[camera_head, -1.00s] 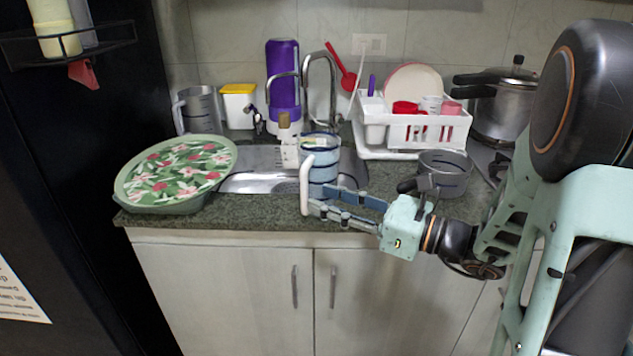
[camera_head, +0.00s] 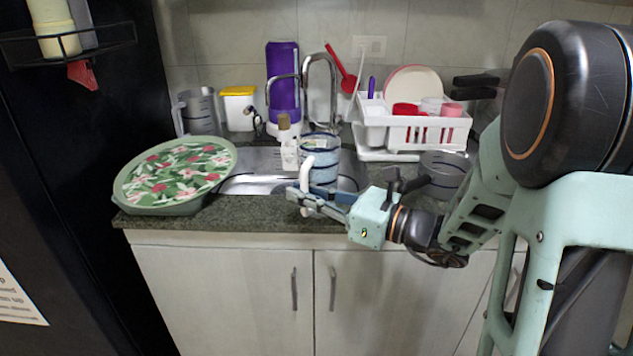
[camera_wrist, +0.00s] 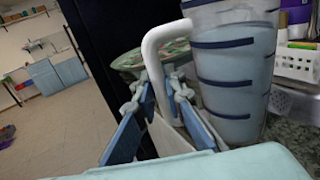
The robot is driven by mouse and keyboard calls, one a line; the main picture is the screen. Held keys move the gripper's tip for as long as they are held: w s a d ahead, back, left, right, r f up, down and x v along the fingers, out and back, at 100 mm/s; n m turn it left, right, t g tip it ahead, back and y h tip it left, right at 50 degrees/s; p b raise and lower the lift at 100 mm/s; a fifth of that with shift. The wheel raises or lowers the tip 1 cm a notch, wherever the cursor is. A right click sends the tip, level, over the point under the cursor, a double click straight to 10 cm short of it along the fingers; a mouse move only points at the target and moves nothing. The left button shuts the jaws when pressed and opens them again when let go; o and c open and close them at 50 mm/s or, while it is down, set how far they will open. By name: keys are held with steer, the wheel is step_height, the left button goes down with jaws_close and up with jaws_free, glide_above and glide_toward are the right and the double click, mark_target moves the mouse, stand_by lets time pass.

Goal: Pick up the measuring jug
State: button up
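A pale blue jug (camera_head: 322,172) with dark blue bands and a white handle (camera_head: 307,172) stands upright near the counter's front edge, before the sink. It fills the upper right of the wrist view (camera_wrist: 232,70), its white handle (camera_wrist: 152,52) facing my gripper. My gripper (camera_head: 305,195) is low at the handle, its fingers pointing left. In the wrist view my gripper (camera_wrist: 160,95) has its fingers apart, one on each side of the handle's lower part. I see some gap, but cannot tell whether either finger touches it. A grey translucent jug (camera_head: 199,112) stands at the back left.
A green floral tray (camera_head: 175,172) lies left on the counter. A grey pot (camera_head: 443,172) sits close behind my wrist on the right. Behind are the tap (camera_head: 333,90), a purple bottle (camera_head: 283,80) and a white dish rack (camera_head: 425,130). Cabinet doors (camera_head: 220,290) are below.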

steer(key=shift+r, duration=0.3)
jaws_close()
